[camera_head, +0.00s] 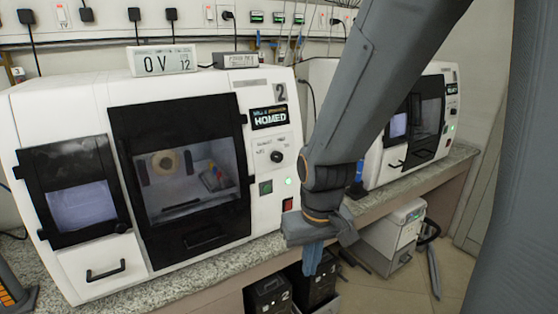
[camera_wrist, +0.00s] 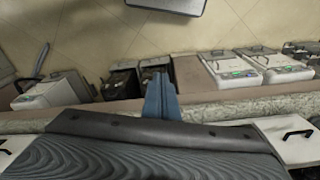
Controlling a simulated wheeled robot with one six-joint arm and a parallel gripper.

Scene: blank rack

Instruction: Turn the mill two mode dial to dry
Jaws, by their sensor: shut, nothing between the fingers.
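Mill two (camera_head: 80,150) is the large white machine on the left of the bench in the head view, with a "2" and a "HOMED" display on its right side. Its mode dial (camera_head: 276,157) is a small black knob below that display, with labels around it too small to read. My gripper (camera_head: 312,268) hangs in front of the bench edge, below and to the right of the dial and apart from it. Its blue fingers point down and are together, with nothing between them; they also show in the wrist view (camera_wrist: 160,85). The dial is not visible in the wrist view.
A second white mill (camera_head: 445,110) stands further right on the bench (camera_head: 210,285). A green-lit button (camera_head: 288,181) and a red switch (camera_head: 287,204) sit under the dial. Black boxes (camera_head: 268,297) and a white unit (camera_head: 395,240) stand below the bench. Floor (camera_head: 465,245) at right is mostly clear.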

